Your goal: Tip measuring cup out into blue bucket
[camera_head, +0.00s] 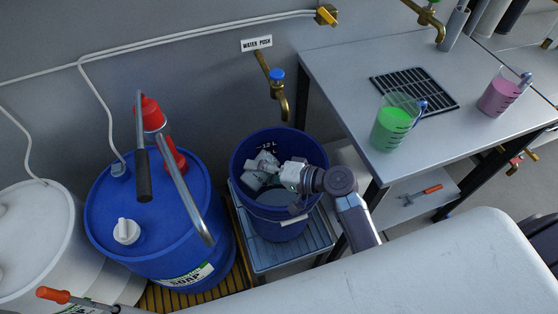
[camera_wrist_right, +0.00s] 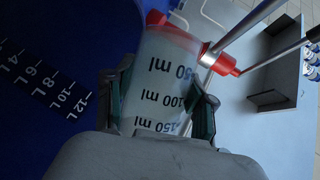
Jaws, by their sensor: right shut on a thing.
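The blue bucket (camera_head: 240,155) stands below the brass tap, with a litre scale inside and a greyish surface low in it. My right gripper (camera_head: 282,176) reaches over the bucket from the right, within its rim. It is shut on a clear, whitish measuring cup (camera_head: 262,166), which is tilted above the inside of the bucket. In the right wrist view the cup (camera_wrist_right: 165,85) sits between both fingers (camera_wrist_right: 162,105), its millilitre marks upside down. The bucket wall (camera_wrist_right: 50,60) fills the left of that view. I cannot tell what is in the cup. My left gripper is out of view.
A blue soap barrel (camera_head: 160,215) with a red pump (camera_head: 152,115) stands left of the bucket. A tap (camera_head: 280,95) hangs above the bucket. The grey table (camera_head: 345,60) at right holds cups of green (camera_head: 393,125) and pink liquid (camera_head: 499,95).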

